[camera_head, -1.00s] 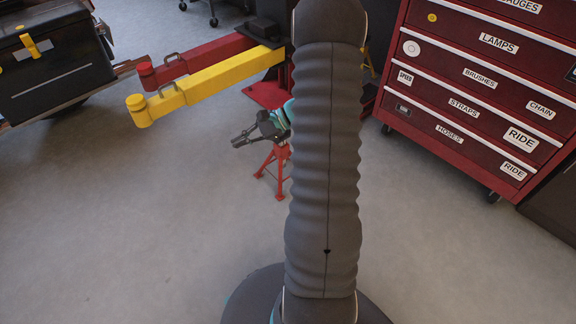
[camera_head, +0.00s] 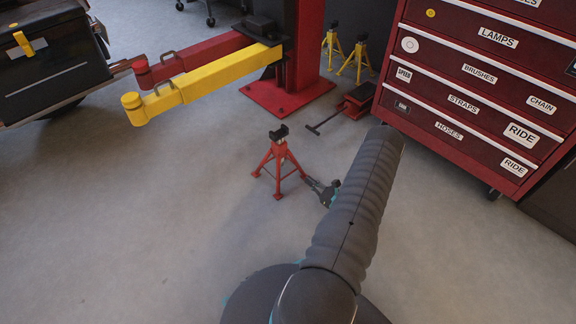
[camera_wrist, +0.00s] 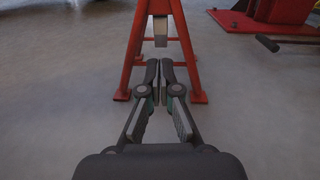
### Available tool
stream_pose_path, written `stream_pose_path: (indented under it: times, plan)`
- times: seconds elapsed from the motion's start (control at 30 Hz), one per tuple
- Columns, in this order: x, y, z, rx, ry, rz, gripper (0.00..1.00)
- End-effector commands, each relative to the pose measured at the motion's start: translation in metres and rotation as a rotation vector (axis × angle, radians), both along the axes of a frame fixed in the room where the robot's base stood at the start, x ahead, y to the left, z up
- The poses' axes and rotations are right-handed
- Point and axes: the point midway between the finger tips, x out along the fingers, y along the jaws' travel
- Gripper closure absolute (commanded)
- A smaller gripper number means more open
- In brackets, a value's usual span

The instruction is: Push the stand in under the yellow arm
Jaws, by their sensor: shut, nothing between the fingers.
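The red stand (camera_head: 277,165) with a black top stands upright on the floor in the head view, to the right of and nearer than the yellow arm (camera_head: 205,82). The yellow arm reaches out level from the red lift post and ends in a round yellow pad. My gripper (camera_head: 327,190) is low, just right of the stand. In the wrist view my gripper (camera_wrist: 165,62) is shut and empty, its fingertips pointing at the stand (camera_wrist: 188,50), between its front legs in the picture. I cannot tell whether they touch.
A red arm (camera_head: 185,62) runs behind the yellow arm. The red post base (camera_head: 290,97) and a red floor jack (camera_head: 350,103) with a dark handle lie behind the stand. A red tool chest (camera_head: 470,110) is at right. Floor left of the stand is clear.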

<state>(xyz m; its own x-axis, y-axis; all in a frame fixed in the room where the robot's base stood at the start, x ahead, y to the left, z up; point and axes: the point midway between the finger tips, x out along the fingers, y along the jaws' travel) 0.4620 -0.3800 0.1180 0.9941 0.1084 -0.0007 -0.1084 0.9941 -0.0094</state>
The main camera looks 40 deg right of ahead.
Motion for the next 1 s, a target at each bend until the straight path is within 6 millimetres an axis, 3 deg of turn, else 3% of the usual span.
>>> stream_pose_path:
  times: [0.1,0.23,0.7,1.0]
  plan:
    - [-0.002,-0.002,-0.008,0.01,0.0,-0.024,1.0]
    - [0.01,-0.001,-0.008,0.009,0.0,-0.024,1.0]
    - [0.095,0.007,-0.008,0.008,-0.001,-0.021,1.0]
    - [0.13,0.01,-0.008,0.009,0.0,-0.023,1.0]
